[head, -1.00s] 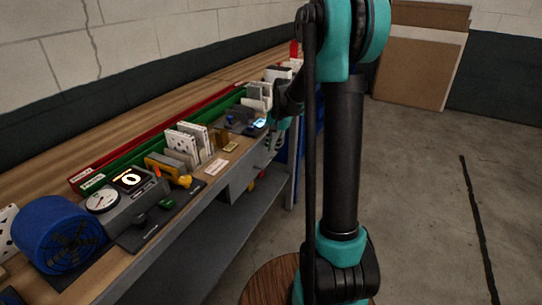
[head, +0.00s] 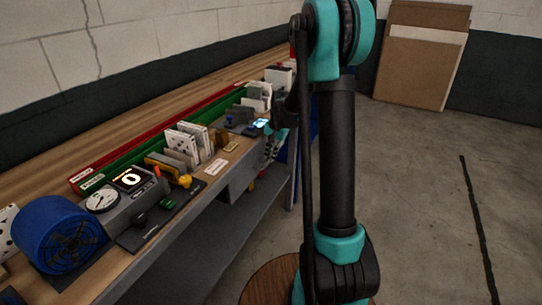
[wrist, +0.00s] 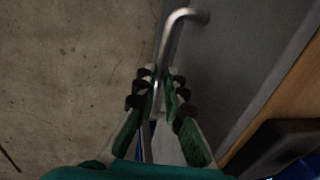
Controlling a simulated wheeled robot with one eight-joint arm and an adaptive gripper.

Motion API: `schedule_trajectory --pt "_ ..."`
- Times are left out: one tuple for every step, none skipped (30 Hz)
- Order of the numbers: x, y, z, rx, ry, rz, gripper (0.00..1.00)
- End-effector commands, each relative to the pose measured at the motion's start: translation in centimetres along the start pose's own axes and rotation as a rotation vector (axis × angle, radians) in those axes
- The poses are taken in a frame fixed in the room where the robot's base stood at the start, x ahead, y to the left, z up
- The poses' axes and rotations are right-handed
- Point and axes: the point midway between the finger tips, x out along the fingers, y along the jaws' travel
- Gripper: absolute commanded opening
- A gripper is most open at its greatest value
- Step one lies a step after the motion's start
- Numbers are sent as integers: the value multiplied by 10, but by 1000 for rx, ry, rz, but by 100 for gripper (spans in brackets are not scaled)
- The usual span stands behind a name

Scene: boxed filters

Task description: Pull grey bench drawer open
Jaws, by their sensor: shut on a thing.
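The grey bench drawer (head: 240,180) hangs under the bench top in the head view. I cannot tell from there whether it stands out from the bench. Its smooth grey front (wrist: 232,45) fills the upper right of the wrist view. A curved metal bar handle (wrist: 174,35) stands out from that front. My gripper (wrist: 160,82) is shut on the handle, one dark-padded finger on each side of the bar. The lower part of the handle is hidden between the fingers. In the head view my gripper (head: 273,142) is small and partly dark beside the bench's front edge.
The wooden bench top (head: 210,192) carries boxed filters (head: 188,142), a blue roll-shaped unit (head: 60,235), a gauge box (head: 120,195) and green and red rails. A grey lower shelf (head: 215,240) lies under it. The concrete floor (head: 420,190) to the right is clear.

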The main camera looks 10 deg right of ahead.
Motion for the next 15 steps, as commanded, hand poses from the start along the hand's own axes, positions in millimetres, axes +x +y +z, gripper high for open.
schedule_trajectory --pt "0 0 0 0 0 0 0" --pt "0 0 0 0 0 0 0" --pt "0 0 0 0 0 0 0" --pt "0 0 0 0 0 0 0" --pt "0 0 0 0 0 0 0" --pt "0 0 0 0 0 0 0" --pt "0 0 0 0 0 0 0" --pt "0 0 0 0 0 0 0" --pt "0 1 0 0 0 0 0" --pt "-1 2 0 1 0 0 0" --pt "-1 4 0 1 0 0 0" --pt "-2 6 0 1 0 0 0" --pt "-2 9 0 1 1 0 0" --pt "-2 12 0 1 1 0 0" --pt "-3 16 0 2 1 0 0"
